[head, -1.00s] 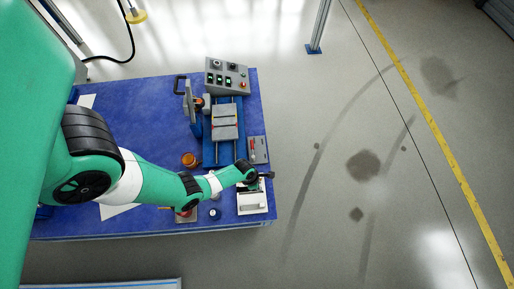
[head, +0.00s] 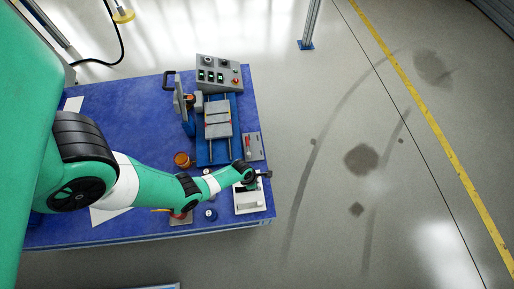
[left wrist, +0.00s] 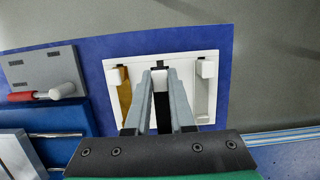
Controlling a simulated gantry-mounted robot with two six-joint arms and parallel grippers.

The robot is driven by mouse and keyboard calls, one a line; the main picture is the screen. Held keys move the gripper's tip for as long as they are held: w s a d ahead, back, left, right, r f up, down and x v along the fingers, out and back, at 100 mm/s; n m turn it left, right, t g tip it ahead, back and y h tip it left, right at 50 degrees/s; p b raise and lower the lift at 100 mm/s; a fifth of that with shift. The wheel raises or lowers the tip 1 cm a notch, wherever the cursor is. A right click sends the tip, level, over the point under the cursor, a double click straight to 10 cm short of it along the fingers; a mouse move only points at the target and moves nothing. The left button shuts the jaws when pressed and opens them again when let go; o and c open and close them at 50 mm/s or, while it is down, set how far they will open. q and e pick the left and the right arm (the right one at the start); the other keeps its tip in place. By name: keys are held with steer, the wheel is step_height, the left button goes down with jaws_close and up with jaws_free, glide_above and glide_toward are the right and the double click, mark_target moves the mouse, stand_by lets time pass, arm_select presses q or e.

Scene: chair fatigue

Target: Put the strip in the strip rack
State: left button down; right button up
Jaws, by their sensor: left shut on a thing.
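The strip rack is a white tray-like frame (head: 250,204) at the right front corner of the blue table. In the left wrist view the rack (left wrist: 211,56) shows two raised end posts, with an amber-brown piece (left wrist: 124,96) at its left post. My left gripper (head: 262,176) is over the rack's far side in the head view. In the left wrist view its fingers (left wrist: 160,78) are close together over the middle of the rack, shut on a narrow dark strip (left wrist: 160,100). The fingers hide much of the strip; I cannot tell whether it touches the rack. My right gripper is not in view.
A grey panel with a red-handled part (head: 252,146) lies just beyond the rack. A blue fixture with grey plates (head: 218,120) and a control box (head: 219,73) stand farther back.

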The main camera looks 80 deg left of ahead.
arm_select(q)
steer(key=shift+s+b+x, duration=0.25)
steer(key=shift+b+x, duration=0.3)
steer(key=shift+x, duration=0.4)
steer(key=shift+f, duration=0.2)
stand_by(1.0)
steer(key=shift+f+b, duration=0.3)
steer(key=shift+f, duration=0.05)
steer(key=shift+f+b, duration=0.55)
steer(key=shift+f, duration=0.05)
steer(key=c, duration=0.7)
jaws_free()
steer(key=p+v, duration=0.8)
steer(key=v, duration=0.2)
steer(key=shift+a+r, duration=0.1)
steer(key=shift+r, duration=0.15)
steer(key=shift+s+r+p, duration=0.15)
steer(key=shift+r+p, duration=0.3)
steer(key=shift+r, duration=0.05)
